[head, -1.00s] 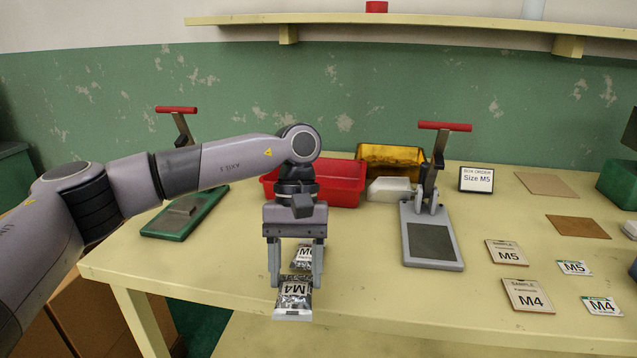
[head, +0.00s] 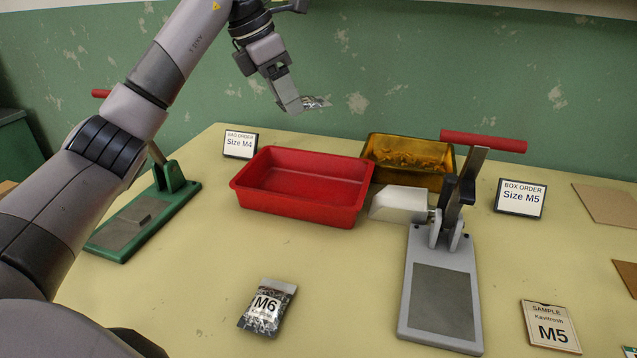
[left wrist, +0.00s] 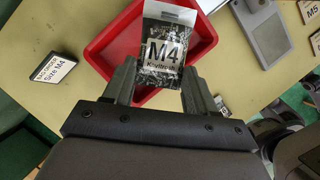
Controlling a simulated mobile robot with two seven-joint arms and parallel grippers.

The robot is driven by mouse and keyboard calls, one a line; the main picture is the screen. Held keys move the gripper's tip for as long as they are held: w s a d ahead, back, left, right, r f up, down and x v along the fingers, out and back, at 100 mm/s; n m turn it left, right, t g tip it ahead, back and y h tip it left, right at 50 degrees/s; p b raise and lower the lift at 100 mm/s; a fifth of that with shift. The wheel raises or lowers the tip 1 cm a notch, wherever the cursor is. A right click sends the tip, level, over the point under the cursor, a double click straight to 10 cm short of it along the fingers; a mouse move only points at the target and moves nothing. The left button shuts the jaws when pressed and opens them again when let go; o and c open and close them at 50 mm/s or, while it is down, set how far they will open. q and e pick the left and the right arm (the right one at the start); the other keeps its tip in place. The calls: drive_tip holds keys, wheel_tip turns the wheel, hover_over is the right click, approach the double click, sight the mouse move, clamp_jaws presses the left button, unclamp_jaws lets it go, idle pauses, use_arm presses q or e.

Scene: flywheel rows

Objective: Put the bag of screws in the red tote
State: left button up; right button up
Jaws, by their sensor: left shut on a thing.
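My left gripper (head: 298,104) is shut on a bag of screws (head: 317,102) and holds it raised in the air. In the left wrist view the bag (left wrist: 164,36) reads M4 and sits between the fingers (left wrist: 155,85). The red tote (head: 304,208) stands on the table and looks empty inside. In the left wrist view the red tote (left wrist: 106,52) lies below the bag. Another bag of screws, marked M6 (head: 267,306), lies on the table in front of the tote. My right gripper is not in view.
A sign reading "Bag order Size M4" (head: 240,144) stands left of the tote. A yellow bin (head: 408,160), a white scoop (head: 398,204) and a grey lever press (head: 440,300) stand to its right. A green press (head: 143,222) is at left.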

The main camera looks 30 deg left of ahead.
use_arm(q)
drive_tip(key=shift+w+a+r+n, duration=0.1)
drive_tip(key=shift+w+a+n, duration=0.2)
drive_tip(key=shift+a, duration=0.05)
wheel_tip(320, 180, down, 15)
drive_tip(key=shift+f+b, duration=0.1)
drive_tip(key=shift+b, duration=1.05)
drive_tip(key=shift+f, duration=2.25)
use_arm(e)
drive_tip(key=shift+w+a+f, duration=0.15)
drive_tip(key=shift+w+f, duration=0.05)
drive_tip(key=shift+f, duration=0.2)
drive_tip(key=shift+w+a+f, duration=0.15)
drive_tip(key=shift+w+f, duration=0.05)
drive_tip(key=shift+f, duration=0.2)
use_arm(q)
drive_tip(key=shift+f, duration=0.2)
drive_tip(key=o, duration=0.9)
drive_tip(key=shift+r, duration=0.1)
